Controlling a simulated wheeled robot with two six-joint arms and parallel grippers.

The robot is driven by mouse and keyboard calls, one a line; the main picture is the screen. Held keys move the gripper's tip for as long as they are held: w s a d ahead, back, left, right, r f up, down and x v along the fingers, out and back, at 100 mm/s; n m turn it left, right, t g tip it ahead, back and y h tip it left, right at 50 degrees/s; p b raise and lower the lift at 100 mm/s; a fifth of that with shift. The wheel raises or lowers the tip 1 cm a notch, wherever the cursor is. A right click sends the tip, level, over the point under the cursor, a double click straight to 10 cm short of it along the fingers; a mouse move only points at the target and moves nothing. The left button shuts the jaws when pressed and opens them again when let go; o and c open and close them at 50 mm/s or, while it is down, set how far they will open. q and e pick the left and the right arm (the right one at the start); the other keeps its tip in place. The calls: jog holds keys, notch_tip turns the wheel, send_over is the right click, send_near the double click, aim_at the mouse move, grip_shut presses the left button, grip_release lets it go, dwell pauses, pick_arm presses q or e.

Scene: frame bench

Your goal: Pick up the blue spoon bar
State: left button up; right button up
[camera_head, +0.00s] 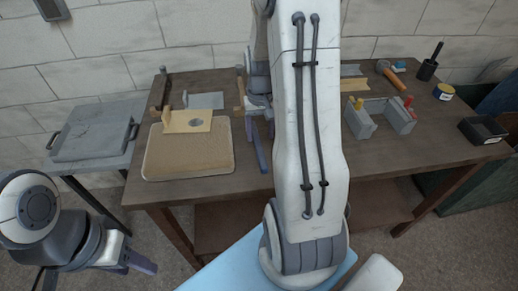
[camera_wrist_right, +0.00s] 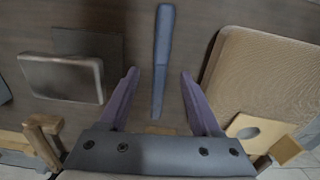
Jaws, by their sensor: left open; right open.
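The blue spoon bar (camera_wrist_right: 163,55) lies on the bench in the right wrist view, long and thin, its broader end at the top and its narrow end between the fingers. My right gripper (camera_wrist_right: 160,90) is open, with one purple finger on each side of the bar and no visible contact. In the head view my right gripper (camera_head: 260,118) is partly hidden behind my own arm. A bluish strip shows beside it there; I cannot tell whether it is finger or bar. My left gripper (camera_head: 140,262) is open and empty, low at the left, off the bench.
A tan mat (camera_head: 190,160) with a holed wooden plate (camera_head: 180,122) lies left of the right gripper. Grey blocks (camera_head: 358,120), a hammer (camera_head: 390,74) and a black tray (camera_head: 482,130) are to the right. A grey side table (camera_head: 92,135) stands left. My right arm covers the bench's middle.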

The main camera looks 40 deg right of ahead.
aim_at(259, 147)
jog(key=shift+w+f+p, duration=0.2)
jog(key=shift+f+p, duration=0.45)
jog(key=shift+f, duration=2.5)
jog(key=shift+c, duration=0.3)
grip_shut()
